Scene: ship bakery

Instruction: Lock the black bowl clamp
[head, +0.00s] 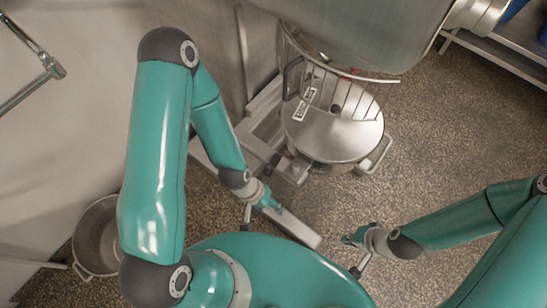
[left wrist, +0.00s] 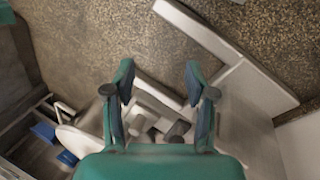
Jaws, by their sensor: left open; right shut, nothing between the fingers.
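The mixer's steel bowl (head: 330,140) sits under the wire guard, with a bowl handle (head: 377,157) at its right. A small dark knob (head: 273,163) shows on the bracket at the bowl's left; it may be the black clamp, but I cannot tell its position. A dark grey cylinder (left wrist: 178,130) shows low between my fingers in the left wrist view and may be the same part. My left gripper (head: 273,206) is open and empty, below the bracket; its fingers also show in the left wrist view (left wrist: 158,82). My right gripper (head: 350,240) is shut and empty, right of the mixer's foot.
The mixer's pale foot bar (head: 300,232) runs across the floor between my grippers. The large mixer head (head: 360,35) overhangs the bowl. A metal pot (head: 92,240) stands at lower left, and a shelf (head: 500,58) at upper right. The speckled floor right of the bowl is clear.

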